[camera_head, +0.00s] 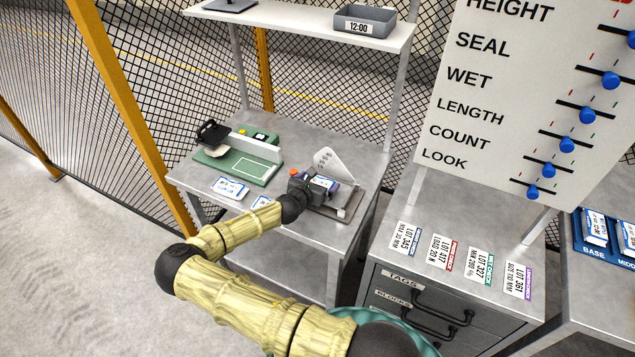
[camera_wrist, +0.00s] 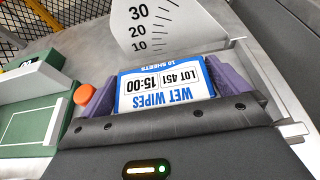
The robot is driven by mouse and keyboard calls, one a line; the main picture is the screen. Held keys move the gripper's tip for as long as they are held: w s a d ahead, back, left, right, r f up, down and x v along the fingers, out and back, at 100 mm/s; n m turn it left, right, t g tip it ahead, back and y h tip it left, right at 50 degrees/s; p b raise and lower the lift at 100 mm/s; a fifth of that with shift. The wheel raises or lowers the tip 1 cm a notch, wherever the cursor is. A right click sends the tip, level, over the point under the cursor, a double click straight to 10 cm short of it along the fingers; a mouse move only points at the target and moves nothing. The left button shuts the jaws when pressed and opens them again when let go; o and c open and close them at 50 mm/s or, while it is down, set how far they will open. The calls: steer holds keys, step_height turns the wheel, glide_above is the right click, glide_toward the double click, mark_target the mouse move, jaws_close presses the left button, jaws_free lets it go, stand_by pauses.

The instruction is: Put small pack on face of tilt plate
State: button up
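A small white and blue pack of wet wipes (camera_wrist: 165,88), marked LOT 451, 15:00 and 10 sheets, sits between the purple fingers of my gripper (camera_wrist: 168,95). Both fingers touch its sides, so my gripper is shut on it. In the head view the pack (camera_head: 323,183) and my gripper (camera_head: 317,187) are over the tilt plate (camera_head: 346,213), a grey metal plate on the bench. A white angle scale (camera_head: 336,164) stands behind it and reads 10, 20, 30 in the wrist view (camera_wrist: 165,28). My gripper hides much of the plate; I cannot tell whether the pack touches it.
A green device (camera_head: 240,163) with a black handle stands left on the bench (camera_head: 310,135). Two more packs lie in front: one white and blue (camera_head: 230,188), one partly hidden (camera_head: 262,202). A shelf with a grey tray (camera_head: 358,22) is above. A drawer cabinet (camera_head: 420,300) stands right.

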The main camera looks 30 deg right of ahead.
steer(key=shift+r, duration=0.15)
steer(key=b+v, duration=0.1)
steer(key=v, duration=1.1)
stand_by(0.3)
